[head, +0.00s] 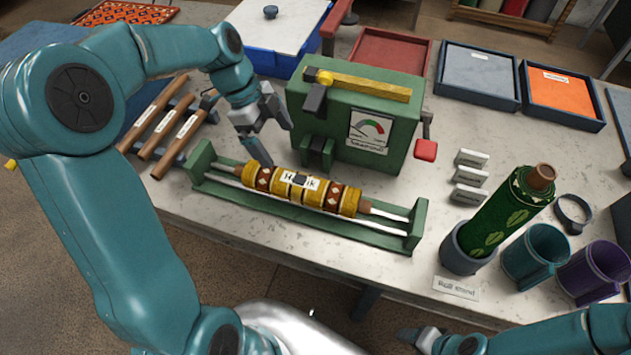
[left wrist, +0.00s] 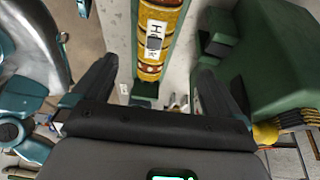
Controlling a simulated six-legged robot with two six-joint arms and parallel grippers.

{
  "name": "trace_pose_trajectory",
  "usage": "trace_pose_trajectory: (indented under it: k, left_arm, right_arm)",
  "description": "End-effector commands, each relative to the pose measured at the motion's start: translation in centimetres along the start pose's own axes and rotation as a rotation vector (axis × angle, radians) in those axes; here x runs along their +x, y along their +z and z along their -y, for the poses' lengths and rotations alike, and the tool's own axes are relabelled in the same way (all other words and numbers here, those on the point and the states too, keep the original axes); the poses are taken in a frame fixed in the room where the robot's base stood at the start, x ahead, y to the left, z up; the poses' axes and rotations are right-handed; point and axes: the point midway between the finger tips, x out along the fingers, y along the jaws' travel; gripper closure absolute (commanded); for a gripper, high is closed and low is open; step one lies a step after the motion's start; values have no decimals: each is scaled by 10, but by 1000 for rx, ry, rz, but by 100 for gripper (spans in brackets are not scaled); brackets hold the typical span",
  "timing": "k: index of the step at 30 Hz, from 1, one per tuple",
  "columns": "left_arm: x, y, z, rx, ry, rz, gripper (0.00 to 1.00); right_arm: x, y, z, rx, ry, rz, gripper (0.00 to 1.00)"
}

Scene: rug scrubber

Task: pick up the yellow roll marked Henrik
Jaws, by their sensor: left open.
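The yellow roll (head: 331,197) has red-brown patterned bands and a white label reading "H..ik", its middle covered by a small dark square. It lies on two rails in a green cradle (head: 410,236), wooden ends sticking out. My left gripper (head: 266,137) is open and empty, above and behind the roll's left end, apart from it. In the left wrist view the yellow roll (left wrist: 151,72) runs lengthwise between the spread fingers, beyond them. My right gripper (head: 418,337) shows at the bottom edge, far from the roll; its jaws are unclear.
A green machine (head: 345,117) with a gauge and red knob stands close behind the cradle. A green roll (head: 505,212) leans in a grey holder at right, beside teal and purple cups. Wooden rods (head: 163,125) lie at left. Trays stand at the back.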

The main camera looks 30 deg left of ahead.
Motion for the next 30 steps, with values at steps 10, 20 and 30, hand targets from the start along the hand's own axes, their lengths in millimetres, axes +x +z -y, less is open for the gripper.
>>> trace_pose_trajectory:
  k: [10,20,30]
  left_arm:
    - [70,3,-9,-2,7,-1,0]
    - [110,0,-7,1,3,0,0]
    - [158,-5,-6,1,4,0,0]
  right_arm:
    - [-11,1,4,-1,0,1,41]
    - [-17,1,6,-1,0,1,41]
    - [-34,1,13,-1,0,0,41]
